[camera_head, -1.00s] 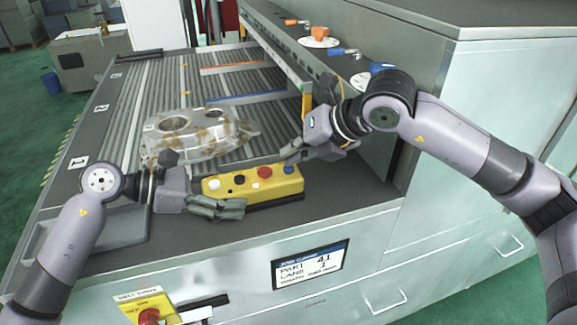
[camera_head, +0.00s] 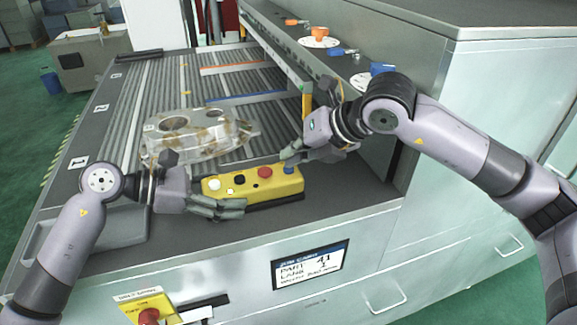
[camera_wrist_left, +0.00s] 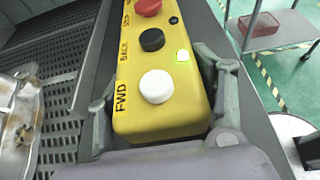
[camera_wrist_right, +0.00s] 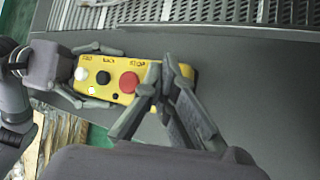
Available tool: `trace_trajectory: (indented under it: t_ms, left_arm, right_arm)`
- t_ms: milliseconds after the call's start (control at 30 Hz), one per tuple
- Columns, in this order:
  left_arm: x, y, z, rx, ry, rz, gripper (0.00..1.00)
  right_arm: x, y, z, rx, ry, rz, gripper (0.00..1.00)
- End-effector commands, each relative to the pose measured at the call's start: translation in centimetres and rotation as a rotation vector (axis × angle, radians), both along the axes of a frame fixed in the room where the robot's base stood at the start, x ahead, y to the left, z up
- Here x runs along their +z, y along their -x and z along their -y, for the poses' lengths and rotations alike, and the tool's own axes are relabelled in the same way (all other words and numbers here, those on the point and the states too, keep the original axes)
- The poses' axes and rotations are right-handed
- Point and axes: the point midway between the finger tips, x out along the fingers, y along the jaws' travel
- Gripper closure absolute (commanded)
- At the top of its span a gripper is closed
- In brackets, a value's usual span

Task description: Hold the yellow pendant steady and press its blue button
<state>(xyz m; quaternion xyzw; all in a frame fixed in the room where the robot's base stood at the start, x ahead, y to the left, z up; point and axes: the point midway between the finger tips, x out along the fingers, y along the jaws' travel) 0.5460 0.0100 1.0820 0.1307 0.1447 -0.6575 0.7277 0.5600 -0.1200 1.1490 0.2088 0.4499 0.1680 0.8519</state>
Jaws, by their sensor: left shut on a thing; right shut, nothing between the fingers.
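The yellow pendant (camera_head: 262,188) lies on the grey ledge at the front of the roller table. It carries white, black, red and blue buttons. My left gripper (camera_head: 222,196) is shut around the pendant's white-button end, with a finger along each side in the left wrist view (camera_wrist_left: 165,100). The blue button (camera_head: 289,169) is at the right end. My right gripper (camera_head: 290,160) is shut and empty, its fingertips at or just above the blue button; contact cannot be told. In the right wrist view the right fingers (camera_wrist_right: 155,75) hide the blue button beside the red one.
An aluminium casting (camera_head: 200,135) lies on the rollers behind the pendant. A job card display (camera_head: 310,265) is on the front panel, and a red button on a yellow box (camera_head: 149,315) is below left. A raised wall with orange and blue handles (camera_head: 320,35) stands at right.

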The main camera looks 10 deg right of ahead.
Motion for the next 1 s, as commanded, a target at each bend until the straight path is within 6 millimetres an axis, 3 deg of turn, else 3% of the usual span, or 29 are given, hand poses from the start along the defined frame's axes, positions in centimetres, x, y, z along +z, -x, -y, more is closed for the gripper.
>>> trace_trajectory:
  t_ms: [233, 633, 1000]
  left_arm:
    - [0.0, 0.0, 0.0, 0.0, -0.001, 0.001, 0.85]
    - [0.0, 0.0, 0.0, 0.0, -0.001, 0.001, 0.85]
    - [-0.1, 0.0, 0.0, 0.0, -0.001, 0.001, 0.85]
  right_arm:
    - [1.3, 0.0, 0.0, 0.0, -0.001, 0.001, 1.0]
    - [1.8, 0.0, 0.0, 0.0, -0.001, 0.001, 1.0]
    - [5.4, 0.0, 0.0, -0.001, -0.001, 0.002, 1.0]
